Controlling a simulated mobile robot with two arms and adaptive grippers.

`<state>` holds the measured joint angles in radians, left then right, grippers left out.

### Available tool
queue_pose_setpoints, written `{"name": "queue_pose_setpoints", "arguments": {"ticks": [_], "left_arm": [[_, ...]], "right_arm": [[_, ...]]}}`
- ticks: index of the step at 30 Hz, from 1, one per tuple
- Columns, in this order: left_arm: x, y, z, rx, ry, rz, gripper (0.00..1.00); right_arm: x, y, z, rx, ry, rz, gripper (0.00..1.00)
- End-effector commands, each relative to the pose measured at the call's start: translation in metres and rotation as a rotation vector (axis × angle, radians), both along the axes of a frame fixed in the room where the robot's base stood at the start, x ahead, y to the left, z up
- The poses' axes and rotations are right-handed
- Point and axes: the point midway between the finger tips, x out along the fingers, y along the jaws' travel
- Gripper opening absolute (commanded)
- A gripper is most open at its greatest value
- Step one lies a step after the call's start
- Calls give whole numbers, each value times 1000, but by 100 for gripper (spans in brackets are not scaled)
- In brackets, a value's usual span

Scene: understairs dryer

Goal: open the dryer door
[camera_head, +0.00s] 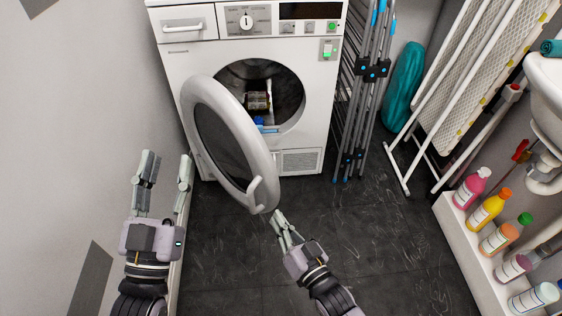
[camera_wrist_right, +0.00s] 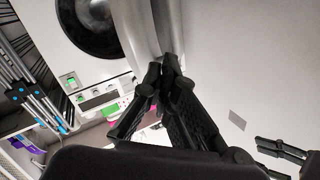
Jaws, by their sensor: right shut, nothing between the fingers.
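The white dryer (camera_head: 180,60) stands at the back, with its round drum opening (camera_head: 285,100) uncovered. Its round door (camera_head: 262,150) is swung open to the left and toward me, and its handle (camera_head: 257,195) is at the door's lower right edge. My right gripper (camera_head: 278,217) is shut and empty, just below the handle. In the right wrist view its fingertips (camera_wrist_right: 168,65) are close to the door's rim (camera_wrist_right: 135,30); whether they touch I cannot tell. My left gripper (camera_head: 168,160) is open and empty, left of the door near the wall.
Something dark and a blue item (camera_head: 262,124) show inside the drum. A folded drying rack (camera_head: 365,90) stands right of the dryer. Several bottles (camera_head: 490,208) line a white ledge at the right. The dark floor (camera_head: 400,240) in the middle is clear.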

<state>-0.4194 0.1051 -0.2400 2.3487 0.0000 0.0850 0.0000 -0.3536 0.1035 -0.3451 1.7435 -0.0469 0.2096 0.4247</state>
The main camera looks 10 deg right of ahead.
Motion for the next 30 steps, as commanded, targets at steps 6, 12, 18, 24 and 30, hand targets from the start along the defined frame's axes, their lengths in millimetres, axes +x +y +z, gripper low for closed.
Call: {"name": "queue_pose_setpoints", "arguments": {"ticks": [6,12,18,24,30], "left_arm": [[16,10,-106,148,556,31,40],[-31,35,-202,268,1061,58,40],[-105,62,-257,355,1475,79,40],[-146,75,-275,393,1668,87,40],[-151,76,-270,396,1682,89,40]], "right_arm": [[19,-25,39,361,129,-21,0],[37,-51,65,694,243,-49,0],[52,-74,84,970,329,-77,0],[59,-85,89,1097,367,-93,0],[76,-82,88,1112,367,-94,0]]}}
